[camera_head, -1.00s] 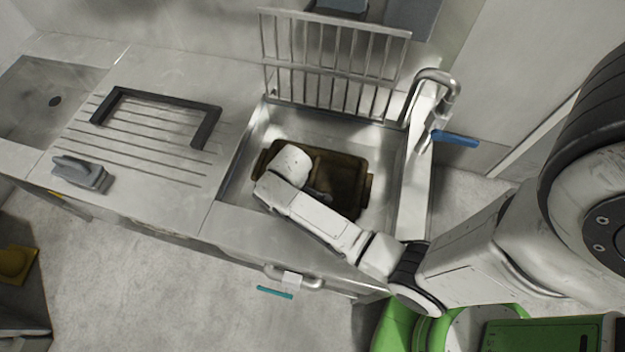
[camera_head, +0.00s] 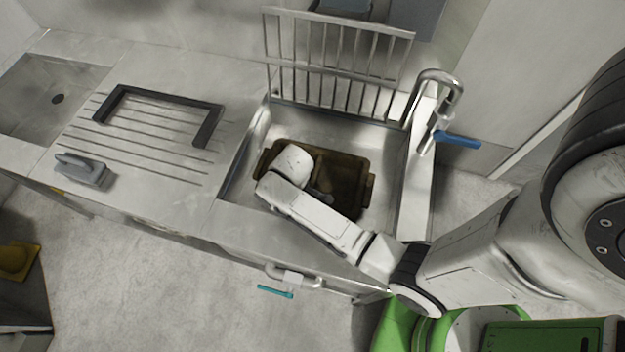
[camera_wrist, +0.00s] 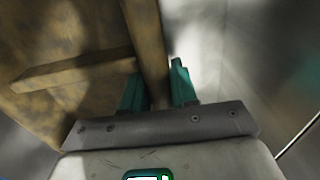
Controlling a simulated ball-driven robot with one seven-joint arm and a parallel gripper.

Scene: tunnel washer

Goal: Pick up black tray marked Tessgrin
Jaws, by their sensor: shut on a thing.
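A dark tray (camera_head: 349,179), stained brown, lies in the sink basin in the head view. No lettering is legible on it. My arm covers its left part. In the wrist view its mottled brown wall (camera_wrist: 146,38) runs between the two teal fingers of my gripper (camera_wrist: 158,88). The fingers are shut on this wall, one on each side. In the head view the fingers are mostly hidden behind my wrist. I cannot tell whether the tray touches the basin floor.
The steel sink (camera_head: 251,148) surrounds the tray closely. A wire rack (camera_head: 335,62) stands behind it, and a tap (camera_head: 448,88) with a blue lever is at right. A black U-shaped frame (camera_head: 160,97) and a grey brush-like object (camera_head: 82,170) lie on the left drainboard.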

